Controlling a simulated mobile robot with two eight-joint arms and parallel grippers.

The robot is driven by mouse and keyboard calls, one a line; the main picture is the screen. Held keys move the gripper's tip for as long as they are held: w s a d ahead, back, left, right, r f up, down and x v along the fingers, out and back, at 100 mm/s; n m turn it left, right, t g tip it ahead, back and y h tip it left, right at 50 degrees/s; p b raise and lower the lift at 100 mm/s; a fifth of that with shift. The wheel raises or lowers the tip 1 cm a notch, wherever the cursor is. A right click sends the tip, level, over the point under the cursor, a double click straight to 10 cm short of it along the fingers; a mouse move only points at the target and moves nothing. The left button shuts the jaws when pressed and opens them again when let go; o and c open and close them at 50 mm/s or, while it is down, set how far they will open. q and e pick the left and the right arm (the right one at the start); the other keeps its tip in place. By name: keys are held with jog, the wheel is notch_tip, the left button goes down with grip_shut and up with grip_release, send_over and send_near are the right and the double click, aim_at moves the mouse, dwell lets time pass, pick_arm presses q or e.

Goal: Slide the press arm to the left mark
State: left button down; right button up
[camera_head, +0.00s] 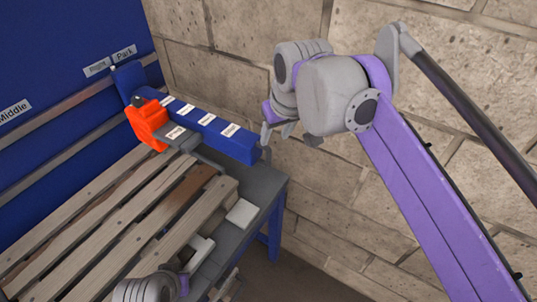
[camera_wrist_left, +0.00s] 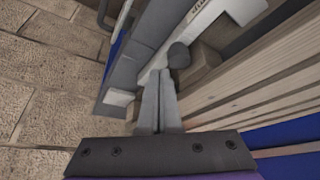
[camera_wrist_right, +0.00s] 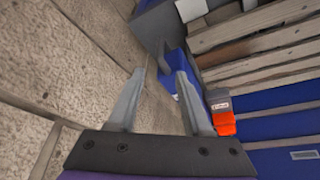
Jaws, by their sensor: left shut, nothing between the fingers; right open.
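The blue press arm (camera_head: 212,130) reaches out from the rails on the blue back panel, over the far end of the pallet. An orange block (camera_head: 147,124) sits near its panel end. The press arm sits by the "Park" label (camera_head: 124,53); the "Middle" label (camera_head: 14,111) is further left. No left mark shows. My right gripper (camera_head: 278,130) is open and empty by the arm's free end. In the right wrist view the press arm (camera_wrist_right: 174,62) shows beyond and between the open fingers (camera_wrist_right: 160,74). My left gripper (camera_wrist_left: 160,73) is shut and empty, low by the pallet's near corner.
A slatted wooden pallet (camera_head: 95,228) lies on the grey bench (camera_head: 262,186). A pale block (camera_head: 242,213) sits at the bench edge. A stone wall (camera_head: 230,35) stands close behind my right gripper.

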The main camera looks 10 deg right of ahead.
aim_at(270, 150)
jog(key=x, duration=1)
jog(key=shift+w+a+f+b, duration=0.1)
jog(key=shift+w+f+b, duration=0.05)
jog(key=shift+f+b, duration=0.15)
jog(key=shift+r, duration=0.1)
jog(key=shift+c, duration=0.3)
grip_shut()
dwell(0.6)
